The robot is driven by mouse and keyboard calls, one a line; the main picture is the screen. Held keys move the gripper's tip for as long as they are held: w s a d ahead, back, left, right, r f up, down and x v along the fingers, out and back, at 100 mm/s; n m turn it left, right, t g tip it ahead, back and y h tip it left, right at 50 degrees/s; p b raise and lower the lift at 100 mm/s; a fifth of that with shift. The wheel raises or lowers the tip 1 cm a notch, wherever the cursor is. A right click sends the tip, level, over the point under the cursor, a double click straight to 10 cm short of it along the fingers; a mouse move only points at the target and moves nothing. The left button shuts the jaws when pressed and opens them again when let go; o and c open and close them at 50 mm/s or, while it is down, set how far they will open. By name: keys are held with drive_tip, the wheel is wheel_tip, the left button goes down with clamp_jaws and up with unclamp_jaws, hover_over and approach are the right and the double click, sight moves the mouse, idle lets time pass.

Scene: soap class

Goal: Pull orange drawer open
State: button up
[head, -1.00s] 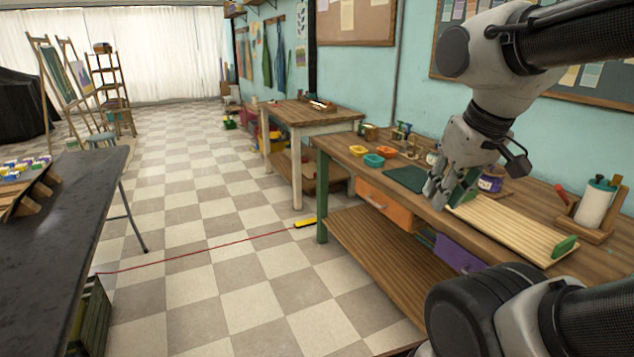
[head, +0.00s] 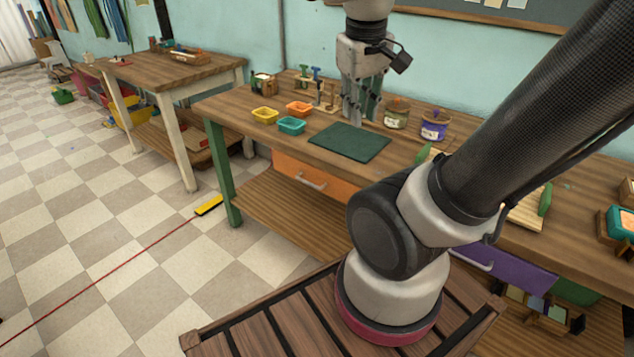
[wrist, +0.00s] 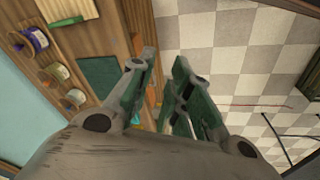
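The orange drawer (head: 338,184) sits under the workbench top, below the dark green mat (head: 350,141). Its front looks flush with the bench, and a pale bar handle (head: 311,182) is on it. My arm covers the drawer's right end. My gripper (head: 358,118) points down above the bench top in the head view, near the back of the green mat and apart from the drawer. In the wrist view its green-padded fingers (wrist: 160,88) are spread with a gap and nothing between them. I cannot clearly make out the handle in that view.
Yellow, teal and orange trays (head: 291,125) and paint jars (head: 396,114) stand on the bench. A purple drawer (head: 500,262) is to the right. A lower slatted shelf (head: 290,215) runs below.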

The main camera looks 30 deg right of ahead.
drive_tip(key=w+d+f+m+g+h, duration=0.1)
drive_tip(key=w+d+f+g+h, duration=0.15)
drive_tip(key=w, duration=0.25)
drive_tip(key=w+d+f+g+h, duration=0.2)
drive_tip(key=w+f+h, duration=0.1)
drive_tip(key=w, duration=0.2)
drive_tip(key=n+t+h, duration=0.4)
drive_tip(key=h, duration=0.4)
hover_over(308, 182)
drive_tip(key=s+a, duration=0.3)
drive_tip(key=s, duration=0.1)
wheel_tip(308, 182, down, 20)
drive_tip(key=f, duration=0.1)
drive_tip(key=w+a+f+n+t, duration=0.2)
drive_tip(key=a+f+t, duration=0.2)
drive_tip(key=f, duration=0.7)
drive_tip(key=shift+y, duration=0.35)
drive_tip(key=x, duration=0.7)
drive_tip(key=shift+s+d+f, duration=0.15)
drive_tip(key=shift+d, duration=0.2)
drive_tip(key=shift+c, duration=0.3)
clamp_jaws()
